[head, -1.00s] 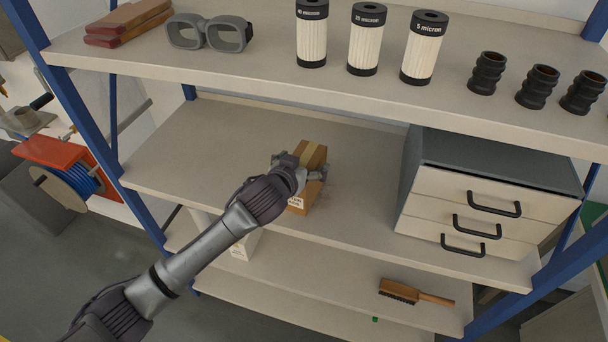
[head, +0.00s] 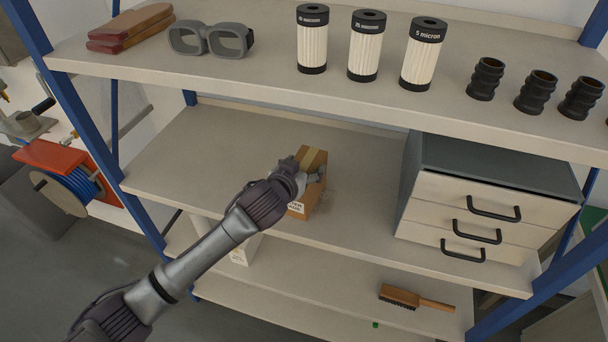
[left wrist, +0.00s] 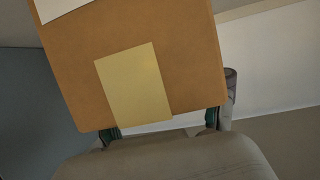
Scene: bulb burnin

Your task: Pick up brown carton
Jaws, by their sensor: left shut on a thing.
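The brown carton (head: 312,157) stands on the middle shelf, with a tan tape strip on its top and a white label low on its near face. My left gripper (head: 308,178) is at the carton, shut on it, and covers part of its near side. In the left wrist view the carton (left wrist: 190,55) fills the upper middle, its tape strip (left wrist: 134,85) facing the camera. The fingers of my left gripper (left wrist: 168,128) show at both sides of its lower edge. Whether the carton touches the shelf is hard to tell. My right gripper is not in view.
A grey drawer cabinet (head: 490,165) stands right of the carton on the middle shelf (head: 190,150). The upper shelf (head: 270,85) holds filters, black fittings and goggles. A brush (head: 415,299) lies on the lower shelf. The shelf left of the carton is clear.

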